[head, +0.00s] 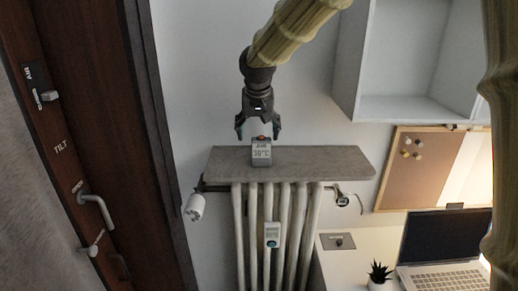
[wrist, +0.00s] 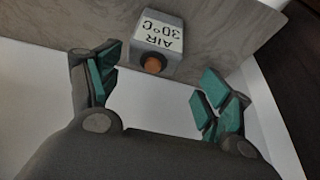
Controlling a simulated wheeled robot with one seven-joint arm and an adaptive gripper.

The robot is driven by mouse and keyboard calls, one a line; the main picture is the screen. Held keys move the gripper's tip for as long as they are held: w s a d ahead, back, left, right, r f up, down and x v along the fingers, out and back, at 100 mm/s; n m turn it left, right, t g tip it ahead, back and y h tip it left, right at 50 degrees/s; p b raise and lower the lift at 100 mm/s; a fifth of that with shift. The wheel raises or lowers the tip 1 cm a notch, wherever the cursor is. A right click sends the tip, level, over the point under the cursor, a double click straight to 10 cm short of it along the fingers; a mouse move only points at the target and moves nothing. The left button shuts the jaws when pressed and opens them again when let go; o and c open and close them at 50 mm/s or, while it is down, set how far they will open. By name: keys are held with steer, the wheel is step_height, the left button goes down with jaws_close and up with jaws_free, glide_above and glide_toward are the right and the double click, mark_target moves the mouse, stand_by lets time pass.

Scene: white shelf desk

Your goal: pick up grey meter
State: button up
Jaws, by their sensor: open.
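The grey meter (head: 261,154) is a small grey box with a white face reading "AIR 30°C" and an orange-red knob on top. It stands on the grey shelf board (head: 320,163) above the radiator. My gripper (head: 258,131) is open just above and behind it in the head view, with the fingers pointing down. In the wrist view the meter (wrist: 158,40) lies beyond the fingertips, its knob facing my open gripper (wrist: 155,85). Nothing is between the teal finger pads. I cannot tell the exact gap to the meter.
A white radiator (head: 268,230) below the board carries another small device with a green display (head: 272,235). A white wall cabinet (head: 415,65) is at upper right, with a corkboard (head: 415,165), laptop (head: 445,250) and plant (head: 378,274) below. A dark wooden door (head: 85,130) is at left. The board is clear beside the meter.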

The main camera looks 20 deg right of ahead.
mark_target(260, 136)
steer(key=shift+w+d+f, duration=0.25)
steer(key=shift+d+f, duration=0.05)
steer(key=shift+f, duration=0.35)
steer(key=shift+w+d+f, duration=0.25)
steer(key=shift+f, duration=0.35)
steer(key=shift+s+f+p, duration=0.15)
steer(key=shift+f+p, duration=0.15)
steer(key=shift+p, duration=0.15)
steer(key=f+p, duration=0.2)
steer(key=f, duration=0.2)
steer(key=shift+d, duration=0.2)
steer(key=shift+w+f, duration=0.2)
steer(key=shift+f, duration=0.25)
steer(key=c, duration=0.9)
steer(key=shift+c, duration=0.6)
steer(key=shift+r, duration=0.1)
